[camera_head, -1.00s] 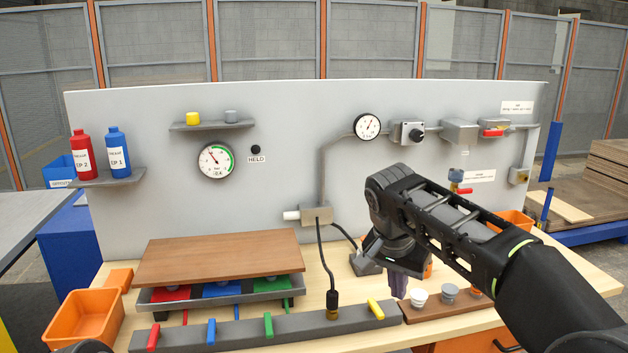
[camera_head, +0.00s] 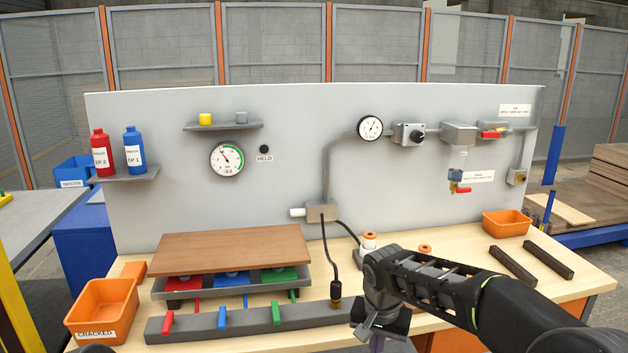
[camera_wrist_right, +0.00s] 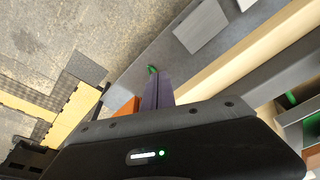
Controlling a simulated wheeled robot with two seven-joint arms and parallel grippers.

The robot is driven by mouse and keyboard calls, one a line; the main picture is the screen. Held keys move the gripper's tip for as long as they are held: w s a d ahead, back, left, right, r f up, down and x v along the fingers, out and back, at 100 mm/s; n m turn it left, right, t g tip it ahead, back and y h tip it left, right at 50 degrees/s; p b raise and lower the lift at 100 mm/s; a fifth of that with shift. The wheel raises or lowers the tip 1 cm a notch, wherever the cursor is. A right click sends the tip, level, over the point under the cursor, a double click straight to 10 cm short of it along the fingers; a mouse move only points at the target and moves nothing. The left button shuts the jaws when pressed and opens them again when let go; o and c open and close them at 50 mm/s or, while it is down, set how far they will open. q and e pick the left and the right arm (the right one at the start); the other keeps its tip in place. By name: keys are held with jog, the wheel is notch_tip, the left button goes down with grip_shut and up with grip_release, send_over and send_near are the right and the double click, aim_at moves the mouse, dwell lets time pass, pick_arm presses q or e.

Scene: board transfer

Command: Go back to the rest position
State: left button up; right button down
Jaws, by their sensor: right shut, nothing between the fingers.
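My right arm comes in from the right in the head view and bends down at the bench's front edge.
A wooden board (camera_head: 235,252) lies over a grey tray with red, blue and green parts. A grey bar (camera_head: 245,316) with coloured levers stands before it. An orange bin (camera_head: 103,305) is at left, another (camera_head: 506,223) at right. Two dark bars (camera_head: 513,265) lie at right.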

jog(key=s+a+f+n+g+y, duration=0.15)
jog(key=s+f, duration=0.35)
jog(key=f, duration=0.5)
jog(key=s+a+f+n+y, duration=0.1)
jog(key=s+a+f+y, duration=0.3)
jog(key=f, duration=0.7)
jog(key=s+f, duration=0.5)
jog(key=s, duration=0.6)
jog(key=s+f, duration=0.6)
jog(key=s, duration=0.5)
jog(key=shift+s+a+f+h+p, duration=0.15)
jog(key=shift+s+h+p, duration=0.2)
jog(key=shift+h, duration=0.1)
